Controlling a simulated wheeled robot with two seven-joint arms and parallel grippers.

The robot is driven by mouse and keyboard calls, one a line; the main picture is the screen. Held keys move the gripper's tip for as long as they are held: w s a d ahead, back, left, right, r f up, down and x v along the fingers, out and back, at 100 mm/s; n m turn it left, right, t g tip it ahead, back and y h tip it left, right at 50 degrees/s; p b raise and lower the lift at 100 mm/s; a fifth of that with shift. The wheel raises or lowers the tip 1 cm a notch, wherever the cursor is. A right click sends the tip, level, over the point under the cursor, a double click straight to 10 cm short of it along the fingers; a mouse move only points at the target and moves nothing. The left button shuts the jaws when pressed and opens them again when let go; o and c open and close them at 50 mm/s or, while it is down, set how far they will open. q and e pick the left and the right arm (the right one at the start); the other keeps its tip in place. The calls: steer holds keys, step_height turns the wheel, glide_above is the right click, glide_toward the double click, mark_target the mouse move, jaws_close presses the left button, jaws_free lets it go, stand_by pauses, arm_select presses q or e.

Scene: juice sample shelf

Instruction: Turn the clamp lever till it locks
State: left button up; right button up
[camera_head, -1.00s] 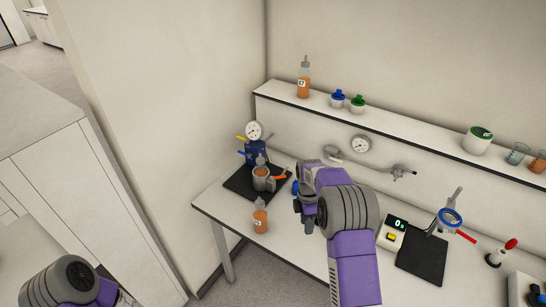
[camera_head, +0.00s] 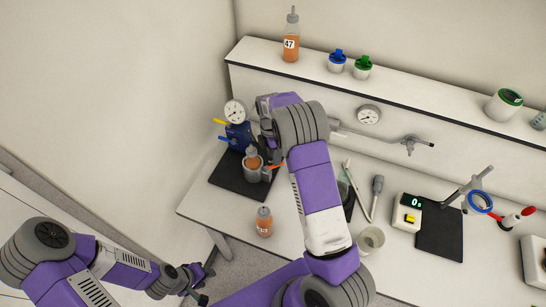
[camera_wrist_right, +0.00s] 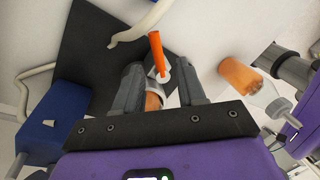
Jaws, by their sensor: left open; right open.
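A grey clamp (camera_head: 253,175) on a black mat (camera_head: 232,190) holds a juice bottle (camera_head: 254,158). Its orange lever (camera_head: 276,165) sticks out to the right. In the right wrist view the lever (camera_wrist_right: 157,52) points up from a pale pivot (camera_wrist_right: 162,76), just beyond my fingertips. My right gripper (camera_wrist_right: 161,78) is open above the clamp, with the held bottle (camera_wrist_right: 152,101) showing between its fingers. Its fingertips are largely hidden by my right arm in the head view. My left gripper (camera_head: 203,285) is open, low in front of the table and away from the clamp.
A blue stand with a gauge (camera_head: 236,128) is directly behind the clamp. A loose juice bottle (camera_head: 264,222) stands in front, near the table edge. A beaker (camera_head: 370,240), a scale (camera_head: 407,215) and a wall pipe (camera_head: 385,132) are to the right.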

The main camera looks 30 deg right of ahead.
steer(key=shift+s+f, duration=0.15)
steer(key=shift+f, duration=0.7)
steer(key=shift+s+f, duration=0.1)
steer(key=shift+f, duration=0.7)
steer(key=shift+c, duration=0.3)
jaws_close()
